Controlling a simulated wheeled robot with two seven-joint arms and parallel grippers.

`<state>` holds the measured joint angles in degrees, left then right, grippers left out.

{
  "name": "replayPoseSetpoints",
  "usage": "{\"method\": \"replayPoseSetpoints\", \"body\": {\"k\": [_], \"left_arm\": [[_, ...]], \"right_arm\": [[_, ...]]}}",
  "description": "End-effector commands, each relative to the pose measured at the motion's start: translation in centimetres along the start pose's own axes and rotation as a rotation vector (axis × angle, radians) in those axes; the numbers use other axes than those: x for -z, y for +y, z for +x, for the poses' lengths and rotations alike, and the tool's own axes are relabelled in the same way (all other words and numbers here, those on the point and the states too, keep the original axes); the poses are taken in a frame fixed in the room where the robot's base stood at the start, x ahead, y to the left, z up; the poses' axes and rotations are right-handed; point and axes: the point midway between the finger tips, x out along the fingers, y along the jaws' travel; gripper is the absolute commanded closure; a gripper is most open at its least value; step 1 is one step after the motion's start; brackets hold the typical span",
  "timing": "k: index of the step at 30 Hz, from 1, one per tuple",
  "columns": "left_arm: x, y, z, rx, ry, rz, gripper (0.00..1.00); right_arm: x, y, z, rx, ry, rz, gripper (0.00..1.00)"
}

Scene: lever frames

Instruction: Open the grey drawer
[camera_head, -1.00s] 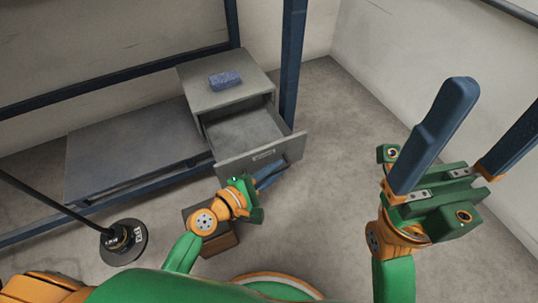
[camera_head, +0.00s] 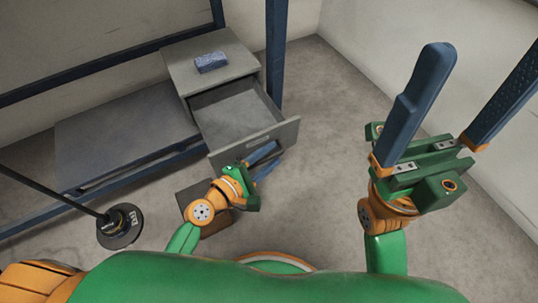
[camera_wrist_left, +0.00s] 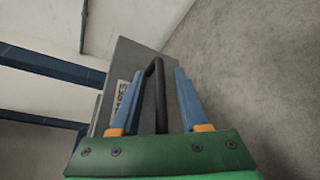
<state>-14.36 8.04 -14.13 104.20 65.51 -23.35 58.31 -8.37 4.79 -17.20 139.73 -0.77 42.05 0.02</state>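The grey drawer (camera_head: 284,132) in the grey cabinet (camera_head: 190,60) is pulled well out, and its empty inside shows in the head view. My left gripper (camera_head: 277,151) is at the front of the drawer. In the left wrist view, the fingers of my left gripper (camera_wrist_left: 157,74) stand apart, one on each side of the dark bar handle (camera_wrist_left: 160,95). A gap shows between the handle and the right finger. My right gripper (camera_head: 482,75) is open and empty, raised at the right of the head view.
A small blue-grey block (camera_head: 211,62) lies on the cabinet top. A blue frame post (camera_head: 276,55) stands beside the cabinet. A brown box (camera_head: 215,222) is on the floor under my left arm. A dark round base with a pole (camera_head: 120,226) stands at left. The floor at right is clear.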

Motion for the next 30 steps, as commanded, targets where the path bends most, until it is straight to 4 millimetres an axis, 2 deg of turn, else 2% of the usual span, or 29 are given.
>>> {"method": "replayPoseSetpoints", "body": {"k": [3,9,13,26,28,29,30], "left_arm": [[0.0,0.0,-0.8,0.002,0.002,0.001,0.55],[0.0,-0.1,-5.0,0.006,0.001,0.003,0.55],[0.1,-0.1,-6.7,0.002,0.001,0.001,0.55],[0.0,0.0,-7.1,0.0,0.0,0.0,0.55],[-0.2,0.1,-7.2,0.009,-0.001,0.022,0.55],[-0.5,0.2,-7.2,0.02,-0.002,0.05,0.55],[-0.9,0.2,-7.3,0.047,-0.004,0.11,0.55]], "right_arm": [[0.0,0.0,0.2,0.0,-0.001,-0.001,0.0],[-0.2,0.0,0.3,0.001,-0.018,-0.003,0.0],[-0.3,0.0,-0.1,-0.002,-0.026,-0.001,0.0],[-0.1,0.0,0.2,0.004,-0.006,-0.003,0.0],[-0.8,0.0,0.3,0.002,-0.042,-0.005,0.0],[-1.7,0.1,0.4,0.0,-0.085,-0.006,0.0],[-3.5,0.3,0.6,-0.004,-0.171,-0.01,0.0]]}}
